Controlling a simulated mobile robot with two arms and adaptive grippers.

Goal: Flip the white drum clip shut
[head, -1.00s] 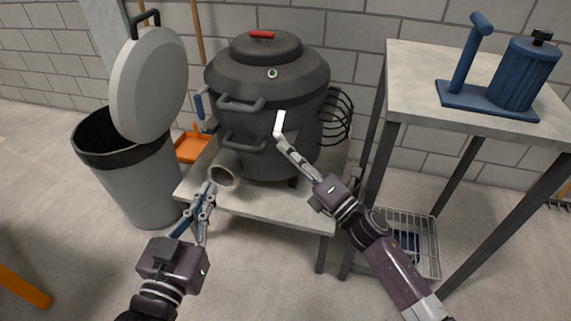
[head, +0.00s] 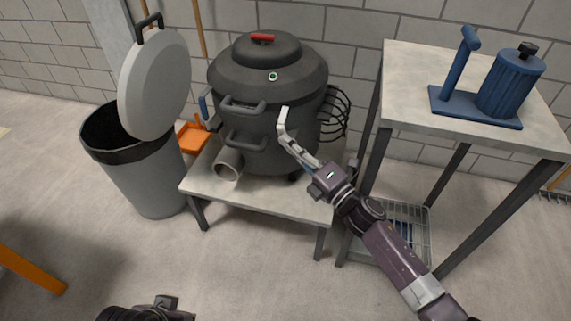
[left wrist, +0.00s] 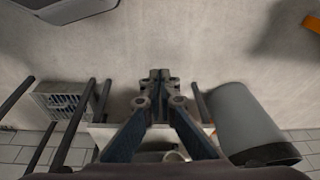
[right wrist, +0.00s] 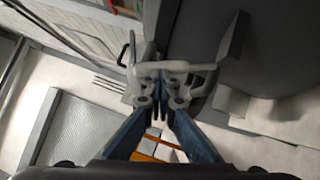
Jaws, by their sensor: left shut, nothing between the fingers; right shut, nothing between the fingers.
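The dark grey drum (head: 265,95) with a domed lid stands on a low table. The white clip (head: 283,118) sticks up on its front right side. My right gripper (head: 288,143) is shut and empty right at the clip's lower end; I cannot tell whether they touch. In the right wrist view the shut fingers (right wrist: 160,76) are beside a pale lever-like part (right wrist: 234,40) against the dark drum wall. My left gripper is shut and empty in the left wrist view (left wrist: 160,82), over bare floor; in the head view only its wrist shows at the bottom edge.
A blue clip (head: 205,104) sits on the drum's left side. A grey bin (head: 150,180) with its lid up stands left of the low table (head: 250,196). A taller table (head: 400,100) with a blue canister (head: 510,85) stands right. The floor in front is clear.

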